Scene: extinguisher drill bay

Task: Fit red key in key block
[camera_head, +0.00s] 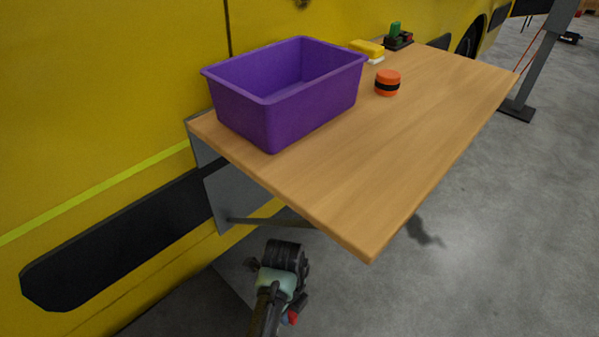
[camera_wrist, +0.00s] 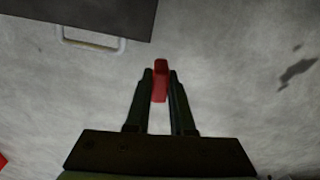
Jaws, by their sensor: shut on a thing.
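A red key (camera_wrist: 161,68) is pinched between the two dark fingers of my gripper (camera_wrist: 160,82) in the wrist view, its end showing past the fingertips. In the head view, my gripper (camera_head: 298,306) hangs low in front of the table, below its top, with a bit of the red key (camera_head: 293,318) showing. A small black block (camera_head: 399,43) with an upright green piece (camera_head: 395,29) stands at the table's far back edge. It looks like the key block, but its slots are too small to make out.
The wooden table (camera_head: 420,130) carries a purple bin (camera_head: 270,115), an orange-and-black cylinder (camera_head: 387,84) and a yellow-and-white block (camera_head: 367,48). The yellow vehicle side (camera_head: 110,80) borders it. The table's right half is clear. A dark panel with a pale handle (camera_wrist: 92,42) shows in the wrist view.

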